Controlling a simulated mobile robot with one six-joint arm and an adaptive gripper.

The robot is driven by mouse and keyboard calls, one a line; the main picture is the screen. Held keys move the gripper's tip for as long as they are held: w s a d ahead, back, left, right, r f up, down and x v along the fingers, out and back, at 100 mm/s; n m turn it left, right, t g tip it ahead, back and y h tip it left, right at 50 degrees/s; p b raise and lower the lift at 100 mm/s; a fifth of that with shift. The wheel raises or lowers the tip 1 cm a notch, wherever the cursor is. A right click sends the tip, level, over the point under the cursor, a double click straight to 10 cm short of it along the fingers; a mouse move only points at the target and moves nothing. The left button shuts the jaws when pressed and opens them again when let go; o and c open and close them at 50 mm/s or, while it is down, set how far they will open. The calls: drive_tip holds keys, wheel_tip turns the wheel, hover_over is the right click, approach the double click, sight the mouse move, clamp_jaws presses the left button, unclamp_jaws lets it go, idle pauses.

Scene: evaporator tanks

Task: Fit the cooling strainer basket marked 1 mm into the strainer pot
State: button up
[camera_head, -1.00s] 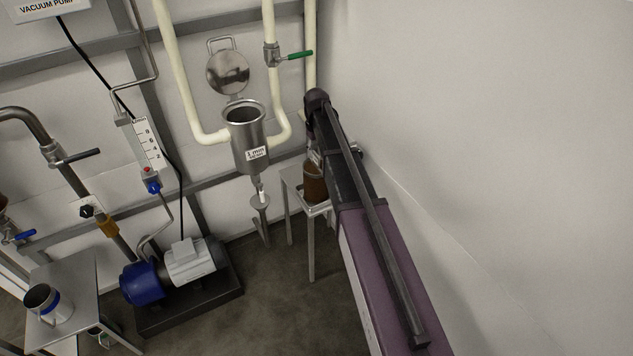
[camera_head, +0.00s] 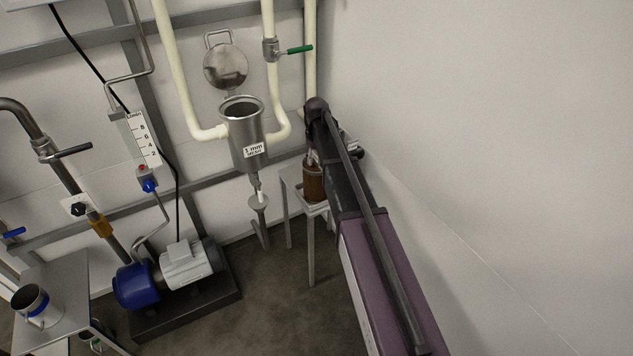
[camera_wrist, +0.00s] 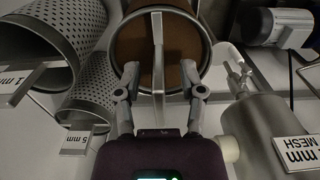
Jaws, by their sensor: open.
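The strainer pot (camera_head: 246,138) is a steel cup on the wall pipes, its top open and its label reading 1 mm mesh. It also shows at the right of the wrist view (camera_wrist: 255,125). The perforated basket tagged 1 mm (camera_wrist: 50,28) is at the upper left of the wrist view, with a flat bar at its mouth. A second perforated basket (camera_wrist: 92,85), tagged 5 mm, is below it. My gripper (camera_wrist: 159,72) is open, its fingers either side of the bar across a round brown vessel (camera_wrist: 185,35). Contact cannot be told. The arm hides my gripper in the head view.
The brown vessel (camera_head: 314,182) is on a small metal stand (camera_head: 310,206) close to my arm. A round steel lid (camera_head: 226,68) is raised above the pot. A green-handled valve (camera_head: 298,49) is above right. A pump (camera_head: 188,262) and side table (camera_head: 62,300) are at left.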

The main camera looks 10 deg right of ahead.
idle(0.4)
clamp_jaws()
drive_tip(key=shift+r, duration=0.1)
wheel_tip(320, 180, up, 3)
drive_tip(key=p, duration=0.3)
drive_tip(key=shift+r, duration=0.1)
drive_tip(key=s+a+r+p, duration=0.1)
drive_tip(key=s+p, duration=0.1)
drive_tip(key=s, duration=1.4)
drive_tip(key=shift+a+r, duration=0.3)
drive_tip(key=shift+r, duration=0.05)
